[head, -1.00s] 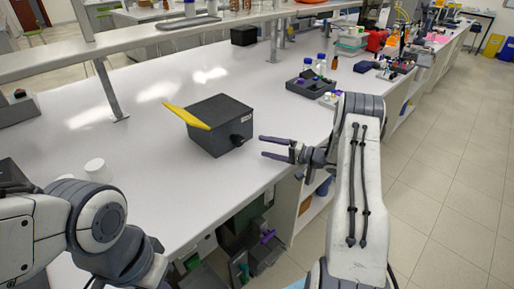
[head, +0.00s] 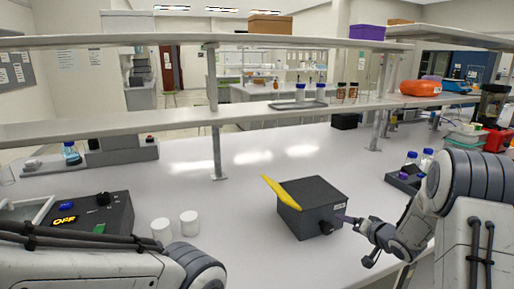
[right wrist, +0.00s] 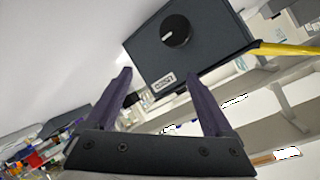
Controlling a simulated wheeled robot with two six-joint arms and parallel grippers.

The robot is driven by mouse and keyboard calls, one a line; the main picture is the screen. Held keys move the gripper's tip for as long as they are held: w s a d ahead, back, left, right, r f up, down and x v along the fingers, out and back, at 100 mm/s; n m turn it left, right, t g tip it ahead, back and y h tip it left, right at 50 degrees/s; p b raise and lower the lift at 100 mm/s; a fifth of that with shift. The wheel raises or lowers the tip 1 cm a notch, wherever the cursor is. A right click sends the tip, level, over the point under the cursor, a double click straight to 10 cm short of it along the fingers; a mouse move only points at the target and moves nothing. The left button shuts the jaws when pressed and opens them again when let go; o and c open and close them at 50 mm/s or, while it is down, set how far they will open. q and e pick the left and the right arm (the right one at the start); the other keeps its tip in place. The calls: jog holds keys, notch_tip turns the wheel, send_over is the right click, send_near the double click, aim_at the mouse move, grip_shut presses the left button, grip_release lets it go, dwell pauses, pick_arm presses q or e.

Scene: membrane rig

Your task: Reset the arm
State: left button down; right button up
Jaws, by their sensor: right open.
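A dark grey box (head: 312,205) stands on the white bench, with a yellow bar (head: 279,190) slanting along its upper left edge. A round black knob (head: 326,228) is on its front face. My right gripper (head: 355,239) is just right of the box, open and empty, with one finger near the knob. In the right wrist view the open purple fingers (right wrist: 160,76) point at the box face, which carries the knob (right wrist: 177,31) and a small white label (right wrist: 165,82). Contact with the box cannot be told. My left arm crosses the lower left; its gripper is out of view.
Two white cups (head: 175,226) and a dark unit with a lit OFF display (head: 65,219) are left of the box. A dark rack with blue-capped bottles (head: 406,178) stands right. A shelf post (head: 217,150) rises behind. The bench middle is clear.

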jog(key=s+a+n+g+h, duration=0.1)
jog(key=s+a+n+g, duration=0.35)
jog(key=s, duration=0.95)
jog(key=s+a+n+g+h, duration=0.15)
jog(key=s+a+g, duration=0.5)
jog(key=s, duration=0.75)
jog(key=s+a+r+n, duration=0.3)
jog(key=s+a, duration=0.4)
jog(key=s+a+r+n+g, duration=0.1)
jog(key=s+a+r+n, duration=0.1)
jog(key=s+a, duration=0.5)
jog(key=shift+a+r+n+y, duration=0.4)
jog(key=shift+a+n, duration=0.15)
jog(key=shift+n, duration=0.25)
